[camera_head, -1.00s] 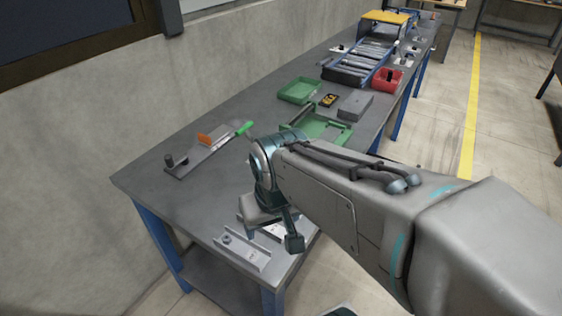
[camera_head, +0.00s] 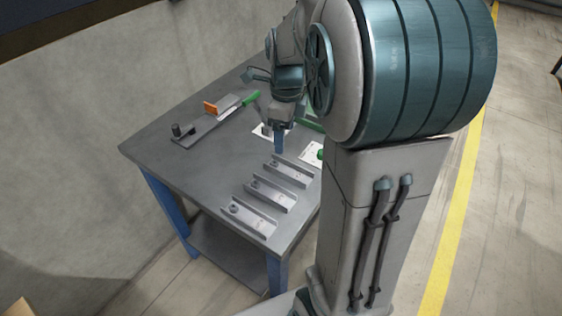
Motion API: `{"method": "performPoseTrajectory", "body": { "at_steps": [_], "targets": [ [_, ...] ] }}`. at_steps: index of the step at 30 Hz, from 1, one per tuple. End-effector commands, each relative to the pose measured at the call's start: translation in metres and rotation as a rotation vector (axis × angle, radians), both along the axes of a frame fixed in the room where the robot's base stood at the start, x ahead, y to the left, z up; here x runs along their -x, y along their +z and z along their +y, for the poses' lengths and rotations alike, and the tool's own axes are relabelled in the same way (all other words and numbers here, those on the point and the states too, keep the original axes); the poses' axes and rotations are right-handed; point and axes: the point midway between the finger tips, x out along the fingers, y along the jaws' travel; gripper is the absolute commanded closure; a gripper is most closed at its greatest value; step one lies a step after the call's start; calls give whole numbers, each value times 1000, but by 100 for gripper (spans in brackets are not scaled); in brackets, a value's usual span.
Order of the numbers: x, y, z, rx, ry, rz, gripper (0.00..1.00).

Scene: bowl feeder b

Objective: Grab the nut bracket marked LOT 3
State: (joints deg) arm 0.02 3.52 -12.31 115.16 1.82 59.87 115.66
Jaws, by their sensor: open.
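Three grey metal channel brackets, each with a nut near its left end, lie in a row on the table (camera_head: 215,175). The nearest bracket (camera_head: 249,217) is by the front edge, the middle bracket (camera_head: 271,195) is behind it, and the far bracket (camera_head: 293,172) is farthest back. No LOT marking is legible, so I cannot tell which is LOT 3. My gripper (camera_head: 271,133) is open and points down just behind the far bracket, apart from the nearest two. Its exact gap to the far bracket is unclear, and my arm hides part of it.
A dark fixture with a post (camera_head: 183,131), an orange block (camera_head: 210,108) and a green-handled tool (camera_head: 250,98) lie at the back left. White cards (camera_head: 312,152) lie near the gripper. The left front of the table is clear. My arm hides the table's far right.

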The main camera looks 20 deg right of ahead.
Motion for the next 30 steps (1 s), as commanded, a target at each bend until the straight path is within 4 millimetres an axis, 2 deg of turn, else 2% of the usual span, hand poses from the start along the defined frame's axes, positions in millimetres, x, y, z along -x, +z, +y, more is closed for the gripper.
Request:
{"method": "performPoseTrajectory", "body": {
  "at_steps": [3, 9, 11, 21, 30],
  "targets": [
    [-11, -4, -8, 1, -173, 19, 31],
    [-18, -11, -13, 4, -303, 32, 31],
    [-18, -18, -14, 4, -312, 35, 31],
    [-18, -81, -14, 4, -309, 34, 31],
    [-18, -105, -15, 3, -309, 34, 31]
  ]
}}
